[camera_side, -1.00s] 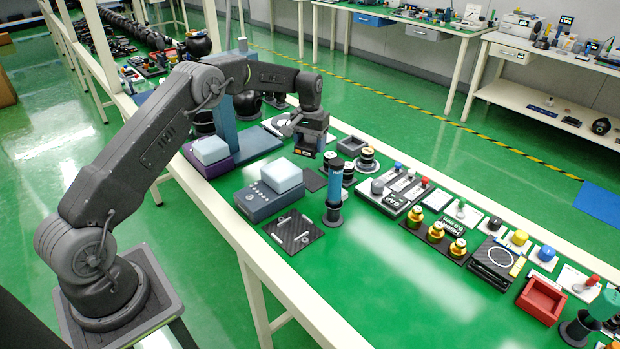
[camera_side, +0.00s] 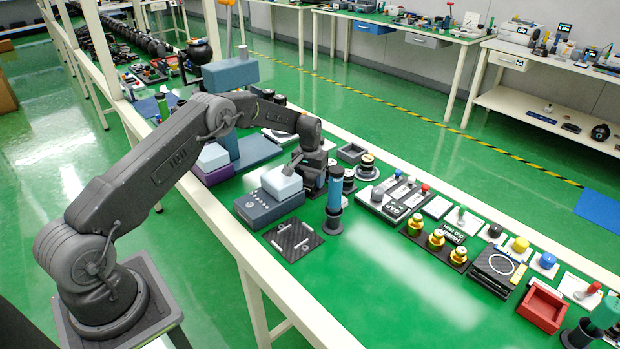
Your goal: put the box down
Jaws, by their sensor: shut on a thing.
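My gripper (camera_side: 312,182) points down, low over the bench, just right of a pale blue block (camera_side: 282,181). It is shut on the box, a small dark shape that I can hardly tell apart from the dark jaws. The dark square pad seen there earlier is now hidden behind the gripper. I cannot tell whether the box touches the surface below it. The pale blue block rests on a dark blue unit with small knobs (camera_side: 268,208).
A black textured plate (camera_side: 293,240) lies in front. An open grey tray (camera_side: 351,153) sits behind.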

